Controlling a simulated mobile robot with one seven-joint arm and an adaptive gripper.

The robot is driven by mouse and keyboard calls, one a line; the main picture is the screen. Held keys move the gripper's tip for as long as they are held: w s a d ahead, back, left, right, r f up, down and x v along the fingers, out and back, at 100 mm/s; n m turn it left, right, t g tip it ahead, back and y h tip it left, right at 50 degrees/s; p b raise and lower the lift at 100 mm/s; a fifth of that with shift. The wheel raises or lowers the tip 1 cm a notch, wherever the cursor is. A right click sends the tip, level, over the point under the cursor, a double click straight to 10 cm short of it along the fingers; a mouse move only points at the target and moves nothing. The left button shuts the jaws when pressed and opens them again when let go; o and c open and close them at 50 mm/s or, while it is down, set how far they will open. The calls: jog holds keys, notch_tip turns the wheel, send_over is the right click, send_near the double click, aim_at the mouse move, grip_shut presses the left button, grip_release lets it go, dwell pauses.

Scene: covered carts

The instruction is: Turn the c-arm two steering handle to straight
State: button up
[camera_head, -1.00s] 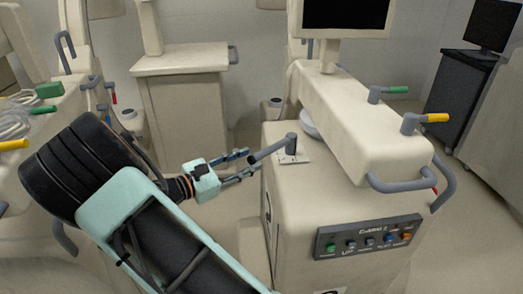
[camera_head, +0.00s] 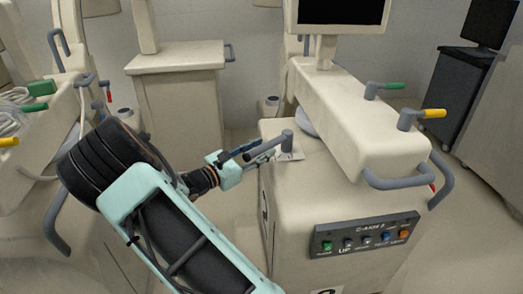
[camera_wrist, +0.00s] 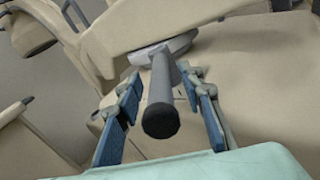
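My gripper (camera_wrist: 163,105) is open around the bar, with a visible gap on each side. In the head view, my gripper (camera_head: 250,150) is beside the bar, and the fingers partly overlap it.
The cart's raised beige arm carries green (camera_head: 394,86) and yellow (camera_head: 434,113) handles, with a grey rail (camera_head: 397,183) at its front. A monitor (camera_head: 341,14) stands behind. Another cart with cables (camera_head: 12,118) is at left. Floor shows between the carts.

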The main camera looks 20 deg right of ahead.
jog(key=shift+d, duration=0.15)
jog(key=shift+c, duration=0.4)
grip_shut()
